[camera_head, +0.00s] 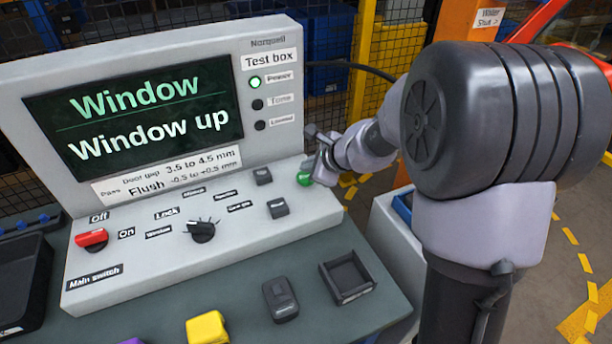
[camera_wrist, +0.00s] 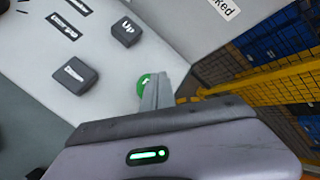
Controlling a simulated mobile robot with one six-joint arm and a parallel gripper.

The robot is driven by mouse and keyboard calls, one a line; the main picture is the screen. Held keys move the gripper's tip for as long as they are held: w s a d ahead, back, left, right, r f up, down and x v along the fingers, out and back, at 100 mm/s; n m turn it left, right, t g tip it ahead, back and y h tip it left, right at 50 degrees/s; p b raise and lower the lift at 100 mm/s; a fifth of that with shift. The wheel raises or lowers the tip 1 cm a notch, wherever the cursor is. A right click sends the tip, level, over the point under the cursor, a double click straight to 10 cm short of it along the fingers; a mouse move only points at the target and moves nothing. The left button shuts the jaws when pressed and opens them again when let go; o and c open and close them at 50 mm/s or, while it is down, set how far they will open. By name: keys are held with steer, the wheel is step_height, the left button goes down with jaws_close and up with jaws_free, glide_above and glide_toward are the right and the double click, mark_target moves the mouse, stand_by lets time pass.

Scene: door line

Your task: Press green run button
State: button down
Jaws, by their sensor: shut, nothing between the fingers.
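The green run button (camera_head: 304,178) sits at the right end of the sloped panel of the white test box (camera_head: 262,220). My gripper (camera_head: 318,158) is shut and empty, with its fingertips right above or at the button in the head view. In the wrist view the green button (camera_wrist: 143,86) shows partly behind the shut fingers of my gripper (camera_wrist: 152,92). I cannot tell whether the fingertips touch it. The screen (camera_head: 140,117) reads "Window" and "Window up". The Power lamp (camera_head: 255,82) is lit green.
Two dark buttons, Up (camera_wrist: 126,32) and another (camera_wrist: 73,76), lie left of the green button. A rotary knob (camera_head: 202,231) and red main switch (camera_head: 91,239) are farther left. A small black tray (camera_head: 347,277) stands in front. Yellow fencing (camera_wrist: 265,82) is behind.

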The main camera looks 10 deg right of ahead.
steer(key=shift+f, duration=0.1)
steer(key=shift+f+b, duration=0.35)
steer(key=shift+b, duration=0.2)
steer(key=shift+f+b, duration=0.5)
steer(key=shift+b, duration=0.05)
stand_by(0.5)
steer(key=shift+r, duration=0.15)
steer(key=shift+r+p, duration=0.8)
steer(key=shift+r+p, duration=2.15)
steer(key=shift+r, duration=0.35)
